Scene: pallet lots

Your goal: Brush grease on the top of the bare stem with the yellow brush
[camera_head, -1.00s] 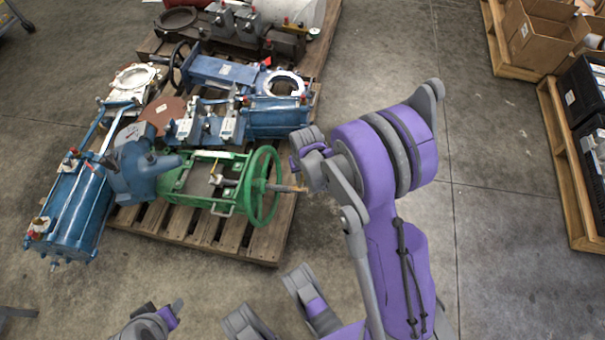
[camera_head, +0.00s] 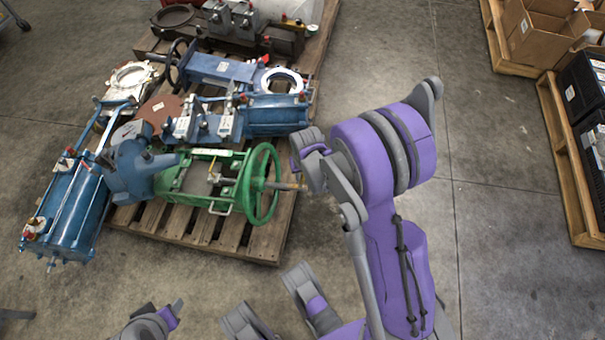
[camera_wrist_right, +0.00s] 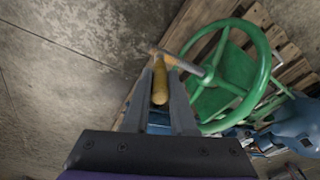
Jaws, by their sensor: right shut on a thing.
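The green valve (camera_head: 190,180) lies on its side on a wooden pallet, its green handwheel (camera_head: 261,186) facing right. The bare stem (camera_head: 284,187) sticks out through the wheel hub toward my right gripper (camera_head: 304,172). In the right wrist view the right gripper (camera_wrist_right: 161,85) is shut on the yellow brush (camera_wrist_right: 160,84). The brush's far end is at or very near the outer end of the stem (camera_wrist_right: 182,64); I cannot tell whether they touch. In the head view the brush is not clearly seen. My left gripper (camera_head: 170,315) shows only partly at the bottom edge.
Blue valves and actuators (camera_head: 75,205) crowd the pallet (camera_head: 258,243) left of and behind the green valve. Cardboard boxes (camera_head: 540,35) and black cases (camera_head: 585,95) stand on pallets at the right. The concrete floor (camera_head: 500,220) between is clear.

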